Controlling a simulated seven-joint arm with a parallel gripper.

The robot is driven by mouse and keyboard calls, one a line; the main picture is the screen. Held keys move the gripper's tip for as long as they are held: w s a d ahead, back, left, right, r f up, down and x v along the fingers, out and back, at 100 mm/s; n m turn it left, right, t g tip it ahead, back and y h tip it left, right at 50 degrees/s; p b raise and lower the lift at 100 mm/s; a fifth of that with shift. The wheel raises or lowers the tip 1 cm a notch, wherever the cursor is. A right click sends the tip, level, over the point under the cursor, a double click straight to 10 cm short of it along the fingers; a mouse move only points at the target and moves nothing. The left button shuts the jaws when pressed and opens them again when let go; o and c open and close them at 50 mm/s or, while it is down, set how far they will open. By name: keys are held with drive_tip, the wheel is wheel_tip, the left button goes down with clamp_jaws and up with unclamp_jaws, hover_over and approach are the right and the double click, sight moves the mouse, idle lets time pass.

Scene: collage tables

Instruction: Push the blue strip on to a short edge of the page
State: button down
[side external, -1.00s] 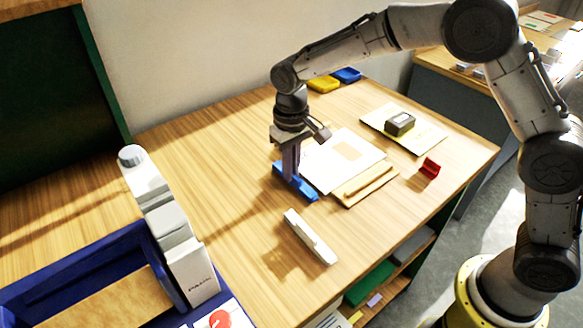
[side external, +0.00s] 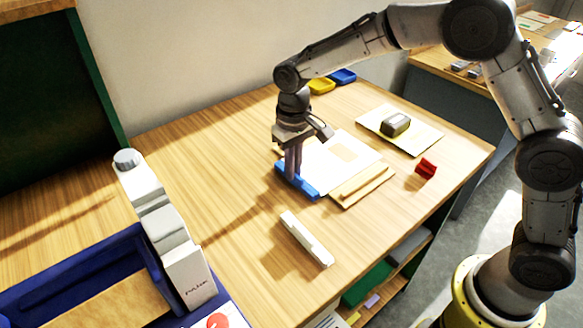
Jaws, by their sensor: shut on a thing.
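The blue strip (side external: 308,189) lies along the left short edge of the white page (side external: 318,170), at or very near it; I cannot tell if it grips the edge. My gripper (side external: 294,175) points down and is shut on the blue strip. My gripper hides the strip's far part and some of the page's left side. A beige patch (side external: 343,150) lies on the page.
A tan wooden piece (side external: 362,185) lies along the page's near side. A white bar (side external: 306,240) lies in front.

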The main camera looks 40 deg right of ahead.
drive_tip(key=shift+d, duration=0.6)
idle(1.0)
idle(0.4)
drive_tip(key=c, duration=0.9)
unclamp_jaws()
drive_tip(key=shift+r, duration=0.1)
wheel_tip(320, 180, up, 7)
drive_tip(key=shift+d, duration=0.1)
